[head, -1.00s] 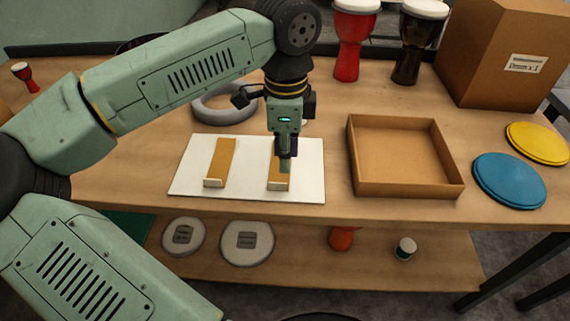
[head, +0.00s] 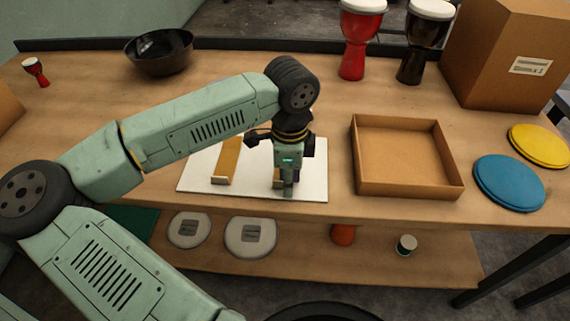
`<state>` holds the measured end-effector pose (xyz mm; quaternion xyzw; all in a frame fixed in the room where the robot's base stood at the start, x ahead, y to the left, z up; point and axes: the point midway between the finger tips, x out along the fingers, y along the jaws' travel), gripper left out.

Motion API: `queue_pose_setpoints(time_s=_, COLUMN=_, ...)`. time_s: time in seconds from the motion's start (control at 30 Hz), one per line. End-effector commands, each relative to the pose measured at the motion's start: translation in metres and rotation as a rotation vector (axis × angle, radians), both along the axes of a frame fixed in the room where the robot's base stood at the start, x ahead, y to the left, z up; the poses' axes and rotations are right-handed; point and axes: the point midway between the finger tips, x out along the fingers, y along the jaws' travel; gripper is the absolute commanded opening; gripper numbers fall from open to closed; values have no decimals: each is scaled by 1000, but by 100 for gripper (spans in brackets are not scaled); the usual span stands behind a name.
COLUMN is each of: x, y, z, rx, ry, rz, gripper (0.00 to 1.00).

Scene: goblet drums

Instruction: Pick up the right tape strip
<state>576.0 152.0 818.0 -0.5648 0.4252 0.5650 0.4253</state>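Two tan tape strips with pale lower ends lie on a white board (head: 203,184). The left strip (head: 228,158) shows most of its length. The right strip (head: 276,183) is almost wholly hidden behind my gripper and wrist; only a sliver near its lower end shows. My gripper (head: 286,191) points down at the right strip's lower end, low over the board. I cannot tell whether it touches the strip, or whether the fingers are open or shut.
An open cardboard tray (head: 357,178) stands right of the board. Blue (head: 508,183) and yellow (head: 540,145) discs lie farther right. Red (head: 354,45) and black (head: 413,50) goblet drums and a cardboard box (head: 490,60) stand behind. A black bowl (head: 160,55) sits back left.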

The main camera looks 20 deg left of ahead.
Motion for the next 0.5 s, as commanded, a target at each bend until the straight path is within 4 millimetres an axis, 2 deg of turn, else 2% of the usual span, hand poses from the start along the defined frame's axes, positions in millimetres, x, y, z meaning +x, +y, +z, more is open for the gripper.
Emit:
queue_pose_setpoints(time_s=0.03, x=0, y=0, z=0, rx=0, ry=0, rz=0, gripper=21)
queue_pose_setpoints(time_s=0.33, x=0, y=0, z=0, rx=0, ry=0, rz=0, gripper=1)
queue_pose_setpoints(time_s=0.5, x=0, y=0, z=0, rx=0, ry=0, rz=0, gripper=0)
